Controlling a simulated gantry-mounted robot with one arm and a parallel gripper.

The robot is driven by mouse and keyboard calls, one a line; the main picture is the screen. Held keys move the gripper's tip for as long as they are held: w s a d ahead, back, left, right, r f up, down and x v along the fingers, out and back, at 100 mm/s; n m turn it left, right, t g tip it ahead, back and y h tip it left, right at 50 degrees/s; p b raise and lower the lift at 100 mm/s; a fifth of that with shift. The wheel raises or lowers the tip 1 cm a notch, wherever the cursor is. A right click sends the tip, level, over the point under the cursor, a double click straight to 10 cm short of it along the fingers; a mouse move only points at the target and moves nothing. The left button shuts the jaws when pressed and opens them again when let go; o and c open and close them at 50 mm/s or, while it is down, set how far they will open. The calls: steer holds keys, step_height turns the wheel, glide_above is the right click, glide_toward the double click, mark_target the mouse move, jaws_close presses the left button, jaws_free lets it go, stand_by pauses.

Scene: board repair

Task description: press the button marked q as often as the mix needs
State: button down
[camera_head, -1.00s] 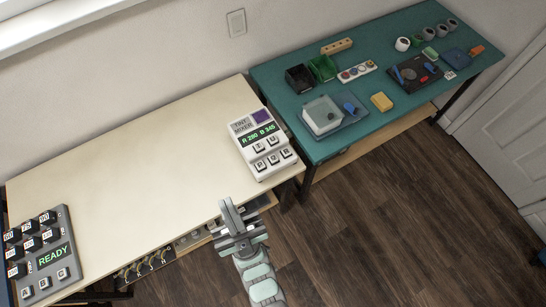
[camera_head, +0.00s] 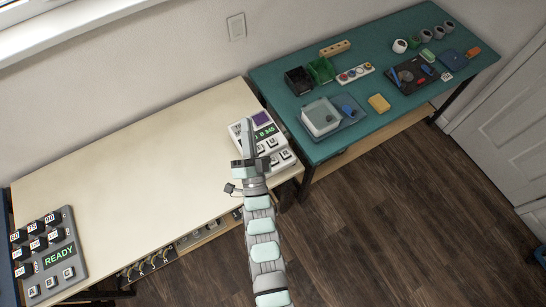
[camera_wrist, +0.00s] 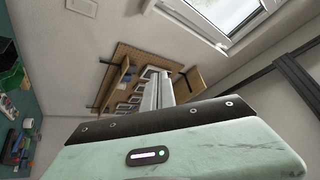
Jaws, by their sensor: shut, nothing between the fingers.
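The white tint mixer (camera_head: 284,142) stands at the right end of the cream table. It has a purple patch, a green-lit display (camera_head: 265,132) with "345" readable at its right end, and rows of small keys (camera_head: 287,155). My gripper (camera_head: 246,126) is shut and empty. In the head view it overlaps the mixer's left side and hides part of the display and several keys. I cannot tell whether it touches the mixer, and I cannot read which key is q. In the wrist view the shut fingers (camera_wrist: 156,88) point away from the camera; the mixer is not visible there.
The cream table (camera_head: 130,150) is clear between. The teal bench (camera_head: 350,130) at right holds bins, a clear-lidded box (camera_head: 320,117) and tools.

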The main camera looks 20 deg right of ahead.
steer(key=w+d+f+m+g+p, duration=0.2)
steer(key=w+d+f+m+g, duration=0.45)
steer(key=f, duration=0.25)
steer(key=s+d+f+m+g+y+p, duration=0.2)
steer(key=s+f+m+g+y, duration=0.2)
steer(key=f+m+g, duration=0.3)
step_height(320, 180, down, 4)
steer(key=m, duration=0.2)
steer(key=shift+r+m, duration=0.15)
steer(key=shift+m, duration=0.2)
steer(key=shift+d, duration=0.1)
steer(key=b, duration=0.4)
glide_above(274, 162)
step_height(274, 162, down, 7)
steer(key=shift+f, duration=0.2)
steer(key=shift+f+b, duration=0.3)
steer(key=shift+f, duration=0.35)
steer(key=shift+f, duration=0.1)
steer(key=shift+f, duration=0.35)
